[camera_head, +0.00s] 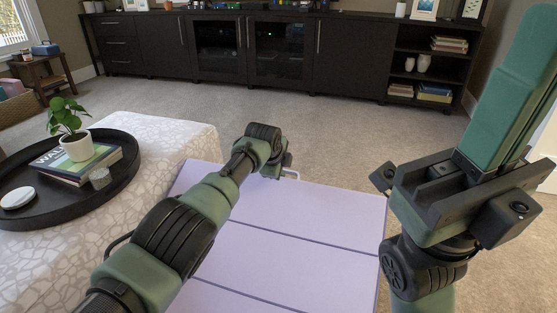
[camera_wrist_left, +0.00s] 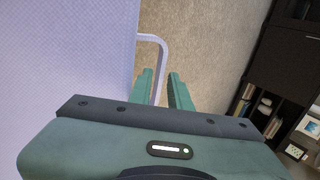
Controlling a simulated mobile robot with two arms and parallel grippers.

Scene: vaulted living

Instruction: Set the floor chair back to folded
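The floor chair (camera_head: 300,229) is the pale lavender panelled piece on the carpet, lying open and flat with dark seams across it. A light curved bar (camera_head: 291,173) stands out from its far edge. In the left wrist view, the bar (camera_wrist_left: 162,60) runs beside the lavender panel (camera_wrist_left: 70,50) and passes between the fingertips of my left gripper (camera_wrist_left: 162,80). These fingers are apart, with a gap around the bar. In the head view my left wrist hides most of that gripper. My right gripper (camera_head: 525,70) is raised at the right, its fingers together and empty.
A patterned ottoman (camera_head: 170,130) stands close at the left, with a black round tray (camera_head: 125,180) holding a plant and books. A dark cabinet (camera_head: 350,55) lines the far wall. Carpet (camera_head: 330,130) lies clear between chair and cabinet.

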